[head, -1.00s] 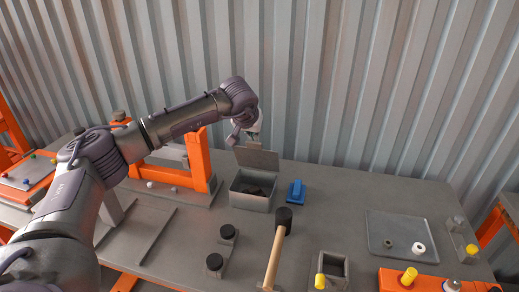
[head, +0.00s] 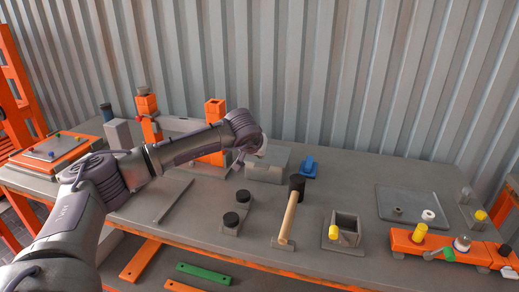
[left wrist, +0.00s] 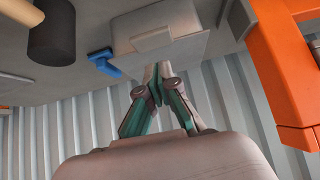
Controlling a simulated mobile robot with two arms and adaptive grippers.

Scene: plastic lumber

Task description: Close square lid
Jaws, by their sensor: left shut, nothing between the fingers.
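Whether the lid is fully flush, I cannot tell. The box also shows in the left wrist view (left wrist: 136,38), with a flap on its face. My left gripper (left wrist: 157,72) is shut and empty, its fingertips close beside the box; contact is unclear. In the head view, my left wrist partly hides the box's left end. My right gripper is not in view.
A blue object (head: 309,167) stands just right of the box. Black-capped posts (head: 236,210) stand in front left and an orange frame (head: 213,113) behind left. A grey tray (head: 408,207) is at right.

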